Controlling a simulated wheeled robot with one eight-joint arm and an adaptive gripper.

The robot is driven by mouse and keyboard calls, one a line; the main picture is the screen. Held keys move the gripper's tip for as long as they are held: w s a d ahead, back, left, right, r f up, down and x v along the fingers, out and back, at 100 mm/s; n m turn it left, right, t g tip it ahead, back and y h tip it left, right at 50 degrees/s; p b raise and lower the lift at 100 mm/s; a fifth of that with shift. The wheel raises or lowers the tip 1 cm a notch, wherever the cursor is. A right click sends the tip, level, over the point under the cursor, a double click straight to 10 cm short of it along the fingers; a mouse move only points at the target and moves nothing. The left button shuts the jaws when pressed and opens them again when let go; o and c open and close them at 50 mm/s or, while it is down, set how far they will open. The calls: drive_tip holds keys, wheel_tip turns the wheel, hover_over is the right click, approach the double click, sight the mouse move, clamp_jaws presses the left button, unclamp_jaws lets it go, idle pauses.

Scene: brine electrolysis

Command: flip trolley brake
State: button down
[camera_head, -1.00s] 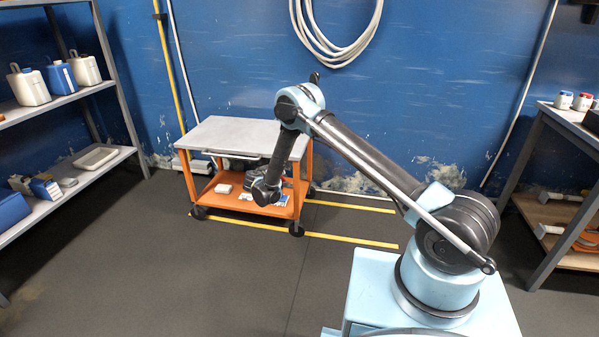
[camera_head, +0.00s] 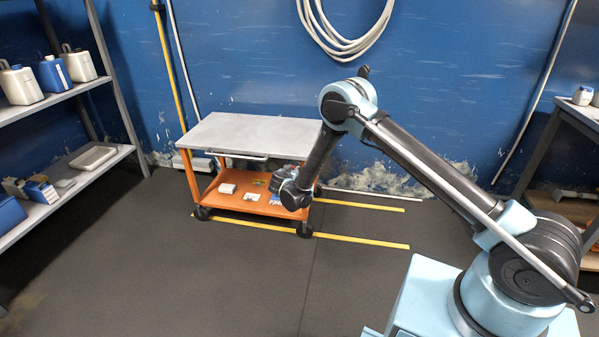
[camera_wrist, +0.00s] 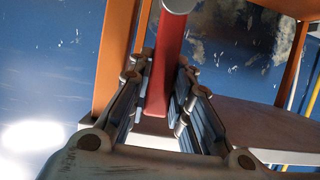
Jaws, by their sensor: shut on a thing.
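The orange trolley (camera_head: 307,215) with a grey top (camera_head: 250,132) stands against the blue wall, on dark wheels. In the wrist view a red lever (camera_wrist: 165,60) with a pale round end runs between the fingers of my gripper (camera_wrist: 164,75). My gripper is shut on this red lever. Orange trolley posts (camera_wrist: 115,60) rise beside it. In the head view my wrist is at the trolley's right end, near the lower shelf. My own arm hides the fingers and the lever there.
Yellow floor lines (camera_head: 365,241) run beside and under the trolley. A shelf rack (camera_head: 85,180) with jugs stands at the left, a bench (camera_head: 560,120) at the right. A coiled hose (camera_head: 345,45) hangs on the wall. The front floor is clear.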

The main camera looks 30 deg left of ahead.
drive_tip(key=shift+s+a, duration=0.1)
drive_tip(key=shift+s, duration=0.25)
drive_tip(key=c, duration=1.6)
unclamp_jaws()
drive_tip(key=shift+c, duration=0.2)
drive_tip(key=shift+o, duration=1)
drive_tip(key=shift+w, duration=0.1)
drive_tip(key=v, duration=0.8)
drive_tip(key=shift+f, duration=0.1)
